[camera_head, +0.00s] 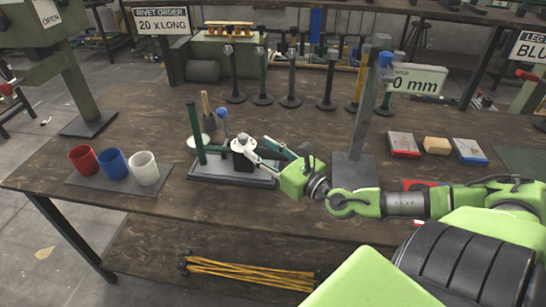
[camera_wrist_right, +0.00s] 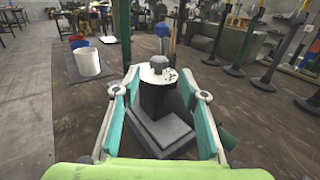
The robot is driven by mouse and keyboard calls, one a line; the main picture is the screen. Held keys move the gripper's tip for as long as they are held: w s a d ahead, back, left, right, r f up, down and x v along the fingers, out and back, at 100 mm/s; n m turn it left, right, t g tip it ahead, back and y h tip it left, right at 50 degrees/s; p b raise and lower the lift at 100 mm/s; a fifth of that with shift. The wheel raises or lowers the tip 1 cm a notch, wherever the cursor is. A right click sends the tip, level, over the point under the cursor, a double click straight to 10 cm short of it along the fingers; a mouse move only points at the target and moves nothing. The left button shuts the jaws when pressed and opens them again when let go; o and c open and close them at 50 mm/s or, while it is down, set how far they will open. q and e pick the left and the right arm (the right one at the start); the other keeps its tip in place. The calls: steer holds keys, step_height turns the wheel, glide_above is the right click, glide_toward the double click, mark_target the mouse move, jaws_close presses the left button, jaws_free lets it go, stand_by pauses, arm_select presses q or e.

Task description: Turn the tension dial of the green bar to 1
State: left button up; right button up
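The green bar (camera_head: 195,133) is a dark green post standing upright on a flat grey base (camera_head: 225,178) on the bench. Beside it on the base is the tension dial (camera_head: 241,147), a black cylinder with a white top. In the right wrist view the dial (camera_wrist_right: 158,74) stands between my fingers, with marks on its white top too small to read. The green post (camera_wrist_right: 123,35) rises behind my left-hand finger there. My right gripper (camera_head: 260,147) is open, one finger on each side of the dial, with narrow gaps visible. My left gripper is in no view.
A blue-knobbed lever (camera_head: 222,116) stands close behind the dial. Red, blue and white cups (camera_head: 143,168) sit on a mat at left. A tall grey post (camera_head: 364,115) stands right of the fixture. Several coloured bars on round bases (camera_head: 291,98) line the back.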

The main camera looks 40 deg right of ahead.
steer(key=shift+s, duration=2.05)
steer(key=shift+d, duration=0.1)
